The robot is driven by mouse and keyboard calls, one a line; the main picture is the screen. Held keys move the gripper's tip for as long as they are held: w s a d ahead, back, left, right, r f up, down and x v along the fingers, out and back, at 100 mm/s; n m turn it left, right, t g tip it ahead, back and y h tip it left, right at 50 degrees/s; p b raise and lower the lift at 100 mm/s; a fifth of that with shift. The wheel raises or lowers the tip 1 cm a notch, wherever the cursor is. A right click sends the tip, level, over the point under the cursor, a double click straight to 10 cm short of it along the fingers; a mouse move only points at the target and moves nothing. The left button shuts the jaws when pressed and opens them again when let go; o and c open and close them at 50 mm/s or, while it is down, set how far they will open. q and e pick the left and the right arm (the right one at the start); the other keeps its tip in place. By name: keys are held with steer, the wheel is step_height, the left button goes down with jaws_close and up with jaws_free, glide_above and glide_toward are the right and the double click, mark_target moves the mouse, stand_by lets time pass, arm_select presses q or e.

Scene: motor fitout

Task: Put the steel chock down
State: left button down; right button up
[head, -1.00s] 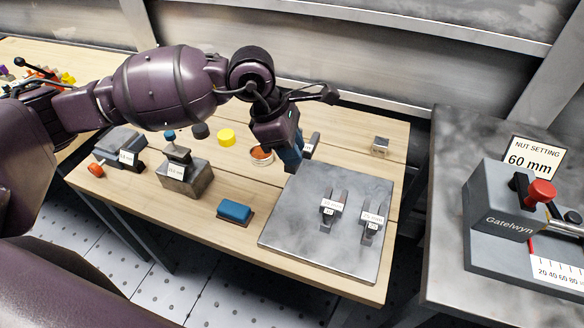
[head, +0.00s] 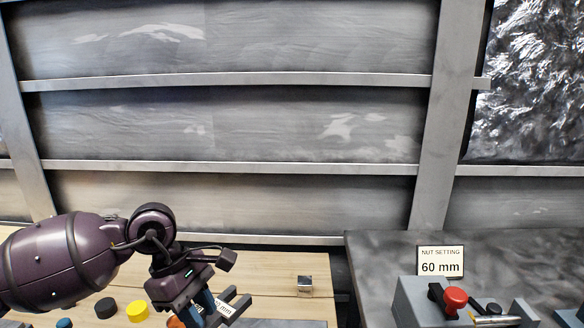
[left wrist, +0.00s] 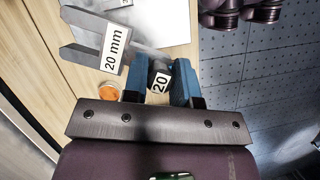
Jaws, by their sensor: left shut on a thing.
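My left gripper (head: 212,312) is low in the head view, with its blue fingers pointing down beside a grey forked piece. In the left wrist view the fingers (left wrist: 158,68) are shut on a small dark block marked 20, the steel chock (left wrist: 161,80). Most of the chock is hidden between the fingers, and I cannot tell whether it touches a surface below. The grey fork labelled 20 mm (left wrist: 88,52) is close beside the fingers in the wrist view; it also shows in the head view (head: 238,303). My right gripper is not in view.
The wooden bench (head: 270,270) holds a small metal cube (head: 304,284), a yellow disc (head: 136,311) and a black disc (head: 106,308). An orange-topped tin (left wrist: 108,91) is near the fingers. A grey side table (head: 375,265) carries the nut setting unit (head: 410,300).

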arm_select(q)
steer(key=a+f+m+g+y, duration=0.2)
steer(key=a+f+m+y, duration=0.2)
steer(key=m, duration=0.9)
step_height(320, 180, down, 2)
steer(key=shift+a+f+m+g, duration=0.25)
steer(key=shift+a+m+g, duration=0.15)
